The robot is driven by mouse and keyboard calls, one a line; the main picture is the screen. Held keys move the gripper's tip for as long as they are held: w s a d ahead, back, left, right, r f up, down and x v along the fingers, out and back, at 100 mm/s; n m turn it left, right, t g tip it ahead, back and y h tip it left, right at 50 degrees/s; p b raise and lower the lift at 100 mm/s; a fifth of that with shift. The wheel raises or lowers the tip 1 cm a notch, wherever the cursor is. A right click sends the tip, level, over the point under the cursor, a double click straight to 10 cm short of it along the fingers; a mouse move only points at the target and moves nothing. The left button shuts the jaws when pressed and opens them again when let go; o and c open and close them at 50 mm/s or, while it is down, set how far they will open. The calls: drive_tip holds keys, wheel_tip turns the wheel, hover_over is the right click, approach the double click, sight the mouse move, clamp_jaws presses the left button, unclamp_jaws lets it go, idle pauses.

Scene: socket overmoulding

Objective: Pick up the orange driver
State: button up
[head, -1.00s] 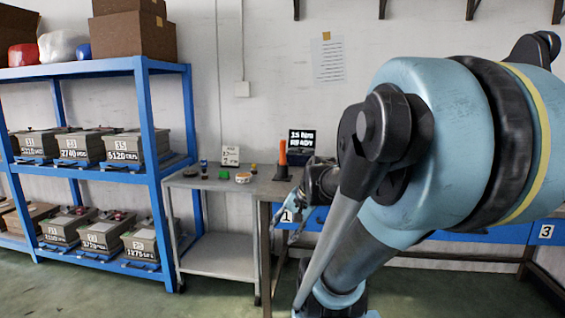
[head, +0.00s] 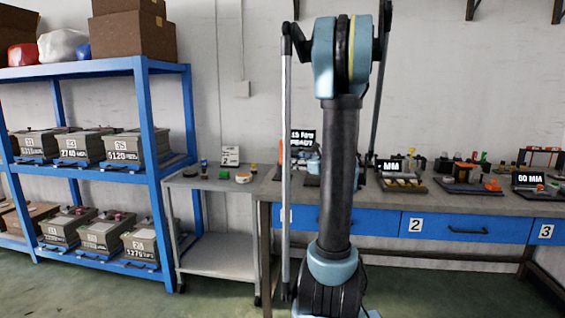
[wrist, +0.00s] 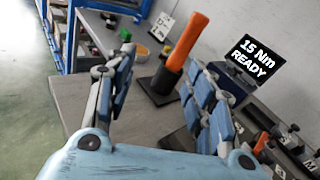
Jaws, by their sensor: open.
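The orange driver (wrist: 187,44) stands tilted in the wrist view, its orange handle up and its dark lower end at a black base (wrist: 158,87) on the grey bench. My gripper (wrist: 160,62) is open and empty. Its two blue-padded fingers show on either side of the driver in the picture, with the driver beyond them and nearer the right finger. I see no clear contact. In the head view my arm hides most of the gripper, and only a sliver of orange shows beside the arm's thin rod.
A display reading 15 Nm READY (wrist: 250,58) stands right of the driver. The bench (head: 460,203) carries several fixtures to the right. A small side table (head: 212,184) with small items and a blue shelf (head: 150,130) with grey boxes stand left.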

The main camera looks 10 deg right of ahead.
sight(283, 149)
drive_tip(key=w+a+m, duration=0.1)
drive_tip(key=w, duration=0.5)
drive_tip(key=w+a+m+t, duration=0.1)
drive_tip(key=w+a, duration=0.1)
drive_tip(key=w, duration=0.3)
drive_tip(key=w+a+r, duration=0.1)
drive_tip(key=w, duration=0.5)
drive_tip(key=shift+w+a+m+t, duration=0.25)
drive_tip(key=shift+w+m+t, duration=0.05)
drive_tip(key=shift+w+m, duration=0.1)
clamp_jaws()
